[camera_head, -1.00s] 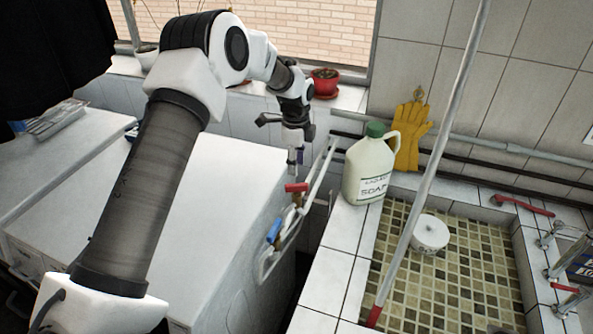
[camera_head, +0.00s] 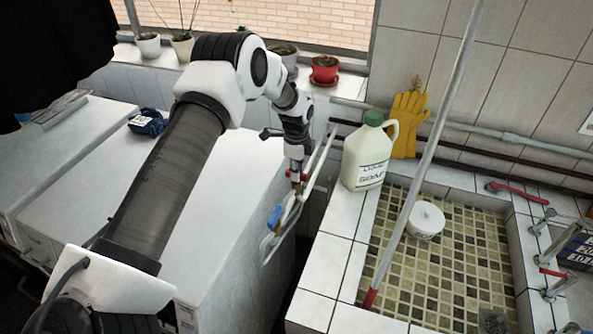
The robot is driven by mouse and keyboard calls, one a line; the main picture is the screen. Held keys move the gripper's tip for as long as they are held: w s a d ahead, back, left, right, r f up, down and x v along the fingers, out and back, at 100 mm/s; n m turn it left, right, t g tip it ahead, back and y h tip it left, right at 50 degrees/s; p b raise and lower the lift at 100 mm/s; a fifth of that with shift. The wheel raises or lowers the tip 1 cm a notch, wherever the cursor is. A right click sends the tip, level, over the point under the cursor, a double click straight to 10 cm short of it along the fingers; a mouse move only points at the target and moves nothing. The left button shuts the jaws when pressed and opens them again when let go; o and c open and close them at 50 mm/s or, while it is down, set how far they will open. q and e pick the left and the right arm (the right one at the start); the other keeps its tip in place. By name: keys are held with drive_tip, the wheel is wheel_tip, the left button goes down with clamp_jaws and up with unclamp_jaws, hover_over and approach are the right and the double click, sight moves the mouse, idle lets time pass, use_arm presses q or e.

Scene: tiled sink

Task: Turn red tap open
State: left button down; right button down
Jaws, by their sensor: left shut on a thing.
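The red tap (camera_head: 302,176) sits on the pipework between the white machine and the tiled ledge. Only a small part of its red handle shows; the rest is hidden by my gripper. My left gripper (camera_head: 297,177) reaches down from above and is shut on the red tap. A blue tap (camera_head: 275,216) is lower on the same pipes, nearer to me, and apart from the gripper. My right gripper is not in view.
A white soap jug (camera_head: 366,158) with a green cap stands on the ledge right of the gripper. A white machine (camera_head: 222,200) lies below my arm. The tiled sink (camera_head: 455,255) holds a white round container (camera_head: 426,220). Potted plants (camera_head: 324,70) line the sill.

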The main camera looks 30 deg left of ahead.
use_arm(q)
drive_tip(key=shift+f+n, duration=0.1)
drive_tip(key=shift+n, duration=0.3)
drive_tip(key=shift+n+b, duration=0.8)
drive_tip(key=shift+n, duration=0.4)
drive_tip(key=n+b, duration=0.1)
drive_tip(key=n, duration=0.9)
drive_tip(key=shift+s+b, duration=0.1)
drive_tip(key=shift+b, duration=0.2)
drive_tip(key=n, duration=0.4)
drive_tip(key=shift+f+n, duration=0.1)
drive_tip(key=shift+n, duration=0.3)
drive_tip(key=c, duration=1.1)
unclamp_jaws()
